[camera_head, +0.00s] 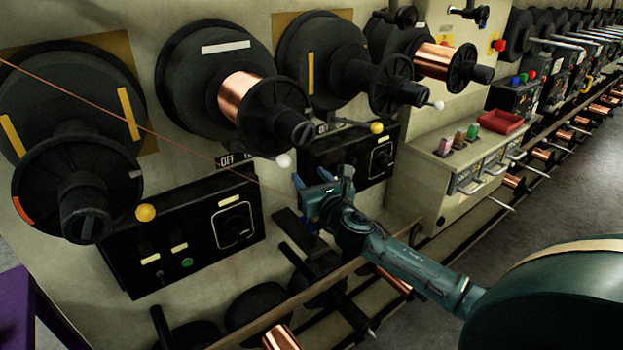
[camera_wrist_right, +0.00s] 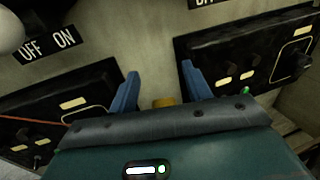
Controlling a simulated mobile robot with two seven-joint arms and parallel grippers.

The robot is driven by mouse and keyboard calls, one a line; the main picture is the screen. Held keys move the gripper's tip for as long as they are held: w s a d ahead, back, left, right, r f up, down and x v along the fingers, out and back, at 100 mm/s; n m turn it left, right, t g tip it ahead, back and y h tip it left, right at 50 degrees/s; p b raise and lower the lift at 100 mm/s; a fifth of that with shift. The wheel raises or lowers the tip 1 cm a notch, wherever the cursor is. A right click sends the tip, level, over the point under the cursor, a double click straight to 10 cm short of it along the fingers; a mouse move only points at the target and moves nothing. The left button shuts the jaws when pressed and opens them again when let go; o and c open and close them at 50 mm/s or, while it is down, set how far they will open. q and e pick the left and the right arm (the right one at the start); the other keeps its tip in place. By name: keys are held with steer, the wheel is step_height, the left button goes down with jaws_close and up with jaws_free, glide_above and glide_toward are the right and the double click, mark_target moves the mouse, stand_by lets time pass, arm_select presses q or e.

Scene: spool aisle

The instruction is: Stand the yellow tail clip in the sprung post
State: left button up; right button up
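My right gripper (camera_head: 308,184) is in front of the lower machine face, between two black control boxes. In the right wrist view its two blue fingers (camera_wrist_right: 160,70) stand apart. A small yellow piece (camera_wrist_right: 164,102), probably the tail clip, shows low between them, with a gap on each side. Its lower part is hidden by the gripper body. A thin copper wire (camera_head: 150,131) runs from the upper left down to the gripper in the head view; it also shows in the wrist view (camera_wrist_right: 30,119). I cannot make out the sprung post. My left gripper is out of view.
Black spool holders (camera_head: 75,188) and a copper spool (camera_head: 237,97) project above the gripper. Control boxes (camera_head: 185,238) flank it. A rail (camera_head: 290,310) and lower spools lie below. A red tray (camera_head: 501,122) sits on a cabinet at right. The grey floor is open at right.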

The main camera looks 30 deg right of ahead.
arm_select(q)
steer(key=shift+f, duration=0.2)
arm_select(e)
steer(key=shift+s, duration=0.1)
steer(key=shift+s, duration=0.25)
arm_select(q)
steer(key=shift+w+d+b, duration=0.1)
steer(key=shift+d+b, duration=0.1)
steer(key=shift+b, duration=0.45)
arm_select(e)
steer(key=s+a, duration=0.2)
steer(key=s, duration=1)
steer(key=shift+s, duration=0.15)
